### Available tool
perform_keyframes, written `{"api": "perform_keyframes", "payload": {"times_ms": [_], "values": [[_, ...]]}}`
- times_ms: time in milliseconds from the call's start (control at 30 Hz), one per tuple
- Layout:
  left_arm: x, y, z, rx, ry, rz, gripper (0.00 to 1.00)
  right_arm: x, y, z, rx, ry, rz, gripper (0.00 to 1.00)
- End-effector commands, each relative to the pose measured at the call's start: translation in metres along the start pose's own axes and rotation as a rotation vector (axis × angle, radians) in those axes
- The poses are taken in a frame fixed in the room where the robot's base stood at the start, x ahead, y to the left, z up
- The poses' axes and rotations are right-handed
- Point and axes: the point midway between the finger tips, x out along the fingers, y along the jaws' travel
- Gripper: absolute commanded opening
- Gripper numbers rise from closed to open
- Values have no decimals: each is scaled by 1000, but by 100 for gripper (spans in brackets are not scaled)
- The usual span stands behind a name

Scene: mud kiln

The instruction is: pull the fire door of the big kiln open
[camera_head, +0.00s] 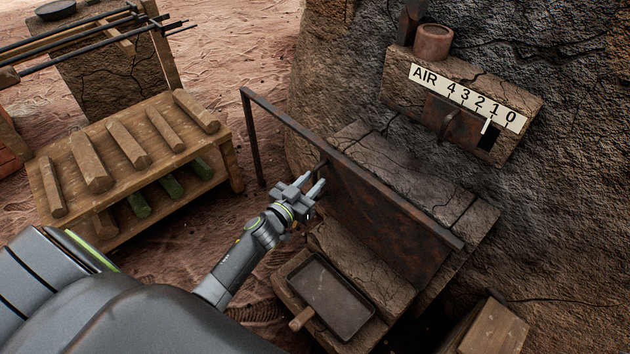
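The fire door (385,222) is a rusty metal plate at the front of the big kiln (560,200). It stands upright beneath a dark rail (285,118) that runs on past it to the upper left, down to a thin post. The door covers the front of the kiln's brick firebox (405,175). My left gripper (316,180) is at the door's left end, by a short dark upright piece that looks like its handle. Its two fingers show apart, but I cannot tell whether they clasp the handle. My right gripper is not in view.
A dark pan (335,297) with a wooden handle lies on the ledge before the door. A wooden rack (135,150) with several logs stands at left. Above the firebox is an air slide (455,120) with a number scale. Open sandy ground lies between rack and kiln.

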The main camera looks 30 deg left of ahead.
Motion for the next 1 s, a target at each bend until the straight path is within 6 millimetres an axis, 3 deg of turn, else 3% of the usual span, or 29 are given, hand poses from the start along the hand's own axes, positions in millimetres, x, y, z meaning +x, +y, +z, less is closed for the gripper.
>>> {"api": "perform_keyframes", "payload": {"times_ms": [200, 500, 733, 1000], "values": [[17, 0, 1, 0, 0, 0, 29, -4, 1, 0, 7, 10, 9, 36], [19, 0, 0, 0, -1, 0, 29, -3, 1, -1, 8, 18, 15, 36], [19, 0, 0, 0, -1, 0, 0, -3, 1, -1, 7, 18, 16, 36], [18, 0, 0, 0, -1, 0, 0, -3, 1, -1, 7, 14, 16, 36]]}}
